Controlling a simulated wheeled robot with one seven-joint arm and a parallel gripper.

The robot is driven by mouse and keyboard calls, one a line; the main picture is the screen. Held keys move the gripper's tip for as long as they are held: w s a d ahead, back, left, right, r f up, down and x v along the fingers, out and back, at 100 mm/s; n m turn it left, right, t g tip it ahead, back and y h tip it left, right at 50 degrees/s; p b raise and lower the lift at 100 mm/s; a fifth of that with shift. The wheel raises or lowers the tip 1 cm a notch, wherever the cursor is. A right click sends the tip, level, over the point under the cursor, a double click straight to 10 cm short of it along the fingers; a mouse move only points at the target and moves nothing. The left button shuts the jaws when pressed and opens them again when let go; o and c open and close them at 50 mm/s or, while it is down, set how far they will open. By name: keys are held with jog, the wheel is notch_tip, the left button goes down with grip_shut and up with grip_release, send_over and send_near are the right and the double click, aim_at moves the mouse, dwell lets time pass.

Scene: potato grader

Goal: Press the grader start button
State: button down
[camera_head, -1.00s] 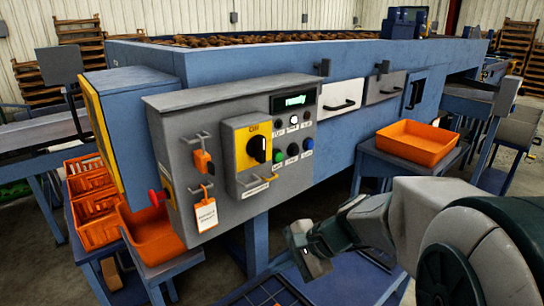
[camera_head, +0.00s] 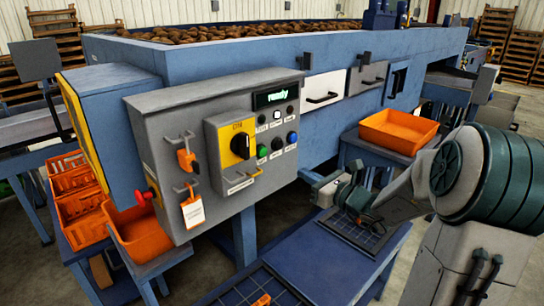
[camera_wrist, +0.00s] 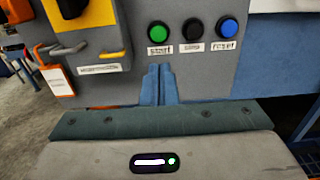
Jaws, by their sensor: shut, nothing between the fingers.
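The green start button (camera_head: 262,151) sits on the grey control panel (camera_head: 215,205), at the left of a row with a black stop button (camera_head: 277,144) and a blue reset button (camera_head: 292,137). In the wrist view the start button (camera_wrist: 158,31) is fully visible above its label. My gripper (camera_head: 312,180) is right of the panel in the head view. In the wrist view its blue fingers (camera_wrist: 159,68) are together and empty. They appear below the start button, and no contact with it shows. The panel display (camera_head: 275,97) reads "ready".
A yellow rotary switch box (camera_head: 226,160) with a hasp stands left of the buttons. An orange padlock (camera_head: 187,160), a hanging tag (camera_head: 193,213) and a red knob (camera_head: 147,194) are farther left. A blue table (camera_head: 330,262) lies below; an orange tray (camera_head: 399,131) is at right.

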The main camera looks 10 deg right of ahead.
aim_at(265, 153)
jog(key=p+x, duration=0.3)
jog(key=x, duration=1.1)
